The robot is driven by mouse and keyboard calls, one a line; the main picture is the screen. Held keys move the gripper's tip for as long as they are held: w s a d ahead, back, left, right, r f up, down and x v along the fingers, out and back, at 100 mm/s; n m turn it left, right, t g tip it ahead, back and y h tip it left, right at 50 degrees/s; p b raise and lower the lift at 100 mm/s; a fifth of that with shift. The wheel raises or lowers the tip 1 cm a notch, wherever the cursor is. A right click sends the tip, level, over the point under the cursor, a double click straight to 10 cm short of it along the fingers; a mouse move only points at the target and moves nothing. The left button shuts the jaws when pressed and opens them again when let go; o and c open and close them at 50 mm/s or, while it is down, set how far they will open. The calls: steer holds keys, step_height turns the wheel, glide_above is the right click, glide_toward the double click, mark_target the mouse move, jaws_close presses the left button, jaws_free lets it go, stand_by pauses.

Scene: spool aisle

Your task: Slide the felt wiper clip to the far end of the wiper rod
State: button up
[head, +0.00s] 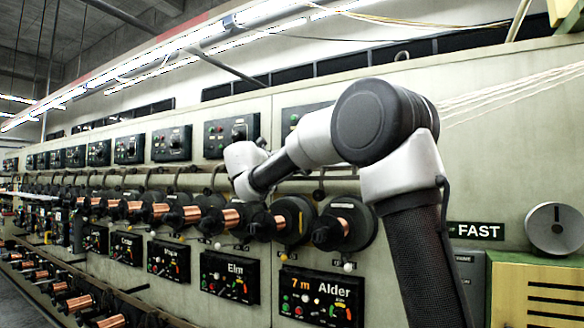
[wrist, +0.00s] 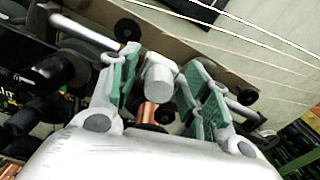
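In the wrist view, a pale, rounded piece that looks like the felt wiper clip (wrist: 159,82) is between the two green-padded fingers of my gripper (wrist: 162,62). The fingers are spread, with a gap on each side of the piece. A grey bar, seemingly the wiper rod (wrist: 82,30), runs from upper left towards lower right, partly hidden behind the fingers. It shows again right of the right finger (wrist: 240,109). In the head view my arm reaches left to the machine front; I cannot make out the fingers, clip or rod there.
Copper spools (head: 232,218) line the machine front, above label panels such as Alder (head: 321,297) and Elm (head: 230,277). Black control boxes (head: 231,135) hang above. Black round knobs (wrist: 128,30) lie close to the fingers. Thin pale wires (wrist: 262,38) cross the upper right.

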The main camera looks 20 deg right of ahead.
steer(key=v, duration=1.2)
steer(key=shift+d, duration=0.1)
steer(key=x, duration=1.1)
steer(key=shift+w+d+f, duration=0.1)
steer(key=shift+f, duration=0.15)
steer(key=shift+c, duration=0.2)
jaws_close()
